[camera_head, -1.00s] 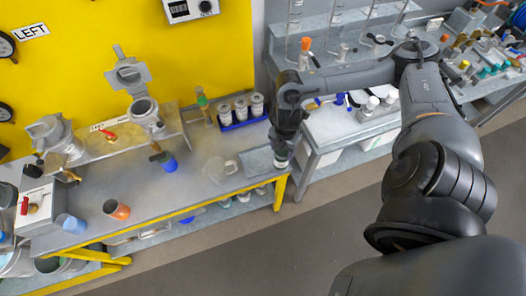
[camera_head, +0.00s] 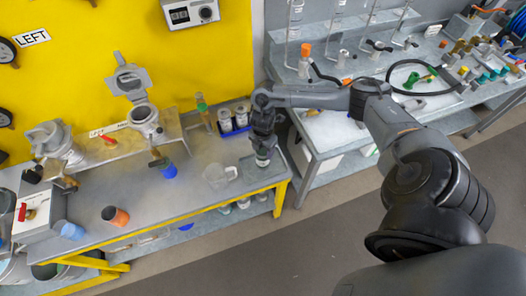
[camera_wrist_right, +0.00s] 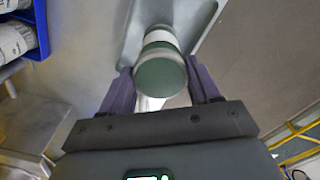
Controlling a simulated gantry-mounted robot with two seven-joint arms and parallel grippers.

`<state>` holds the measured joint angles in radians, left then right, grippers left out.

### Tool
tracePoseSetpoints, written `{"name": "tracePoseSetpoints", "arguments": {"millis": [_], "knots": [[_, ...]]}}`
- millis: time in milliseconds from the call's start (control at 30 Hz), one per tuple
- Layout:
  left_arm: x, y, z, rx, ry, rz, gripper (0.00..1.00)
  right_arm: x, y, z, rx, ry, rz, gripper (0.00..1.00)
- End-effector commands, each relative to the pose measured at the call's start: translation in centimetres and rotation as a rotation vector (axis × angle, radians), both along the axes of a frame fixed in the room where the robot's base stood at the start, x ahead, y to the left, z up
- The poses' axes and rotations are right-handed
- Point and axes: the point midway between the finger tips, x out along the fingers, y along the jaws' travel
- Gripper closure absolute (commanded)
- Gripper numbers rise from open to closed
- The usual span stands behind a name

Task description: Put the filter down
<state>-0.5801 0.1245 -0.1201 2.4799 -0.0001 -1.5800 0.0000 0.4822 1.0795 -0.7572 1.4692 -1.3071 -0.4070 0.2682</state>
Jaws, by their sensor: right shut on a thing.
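The filter is a short cylinder with a green end and a white band. In the right wrist view the filter (camera_wrist_right: 160,72) sits between the fingers of my right gripper (camera_wrist_right: 160,88), its green end facing the camera. In the head view the right gripper (camera_head: 263,150) points down over the right end of the yellow-edged bench. The filter (camera_head: 262,161) shows just below it, over or at a grey tray. I cannot tell whether the filter touches the tray. My left gripper is not in view.
A clear jug (camera_head: 217,178) stands just left of the gripper. A blue rack (camera_head: 240,128) with white-labelled containers is behind it. An orange cup (camera_head: 116,216) and a blue cup (camera_head: 72,230) stand further left. The bench's middle front is clear.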

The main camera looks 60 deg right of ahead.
Motion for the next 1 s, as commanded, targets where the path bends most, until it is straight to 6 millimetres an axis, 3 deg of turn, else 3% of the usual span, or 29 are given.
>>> {"name": "tracePoseSetpoints", "arguments": {"millis": [167, 533, 567, 600, 733, 1000], "knots": [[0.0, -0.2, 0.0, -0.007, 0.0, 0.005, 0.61, 0.0, 0.0, -1.9, 0.0, 0.001, -0.001, 0.86], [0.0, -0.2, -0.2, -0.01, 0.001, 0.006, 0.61, 0.0, 0.0, -2.3, 0.0, 0.0, -0.001, 0.86], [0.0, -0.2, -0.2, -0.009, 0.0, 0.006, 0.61, -0.1, 0.0, -2.3, 0.0, 0.001, -0.001, 0.37], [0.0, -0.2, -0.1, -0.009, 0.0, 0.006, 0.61, 0.0, 0.0, -2.2, 0.0, 0.0, -0.001, 0.31], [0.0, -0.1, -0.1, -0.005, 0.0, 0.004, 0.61, 0.0, 0.0, -2.2, 0.0, 0.0, -0.001, 0.13], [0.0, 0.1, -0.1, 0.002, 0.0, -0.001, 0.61, 0.0, 0.0, -2.1, 0.0, 0.0, -0.001, 0.13]]}}
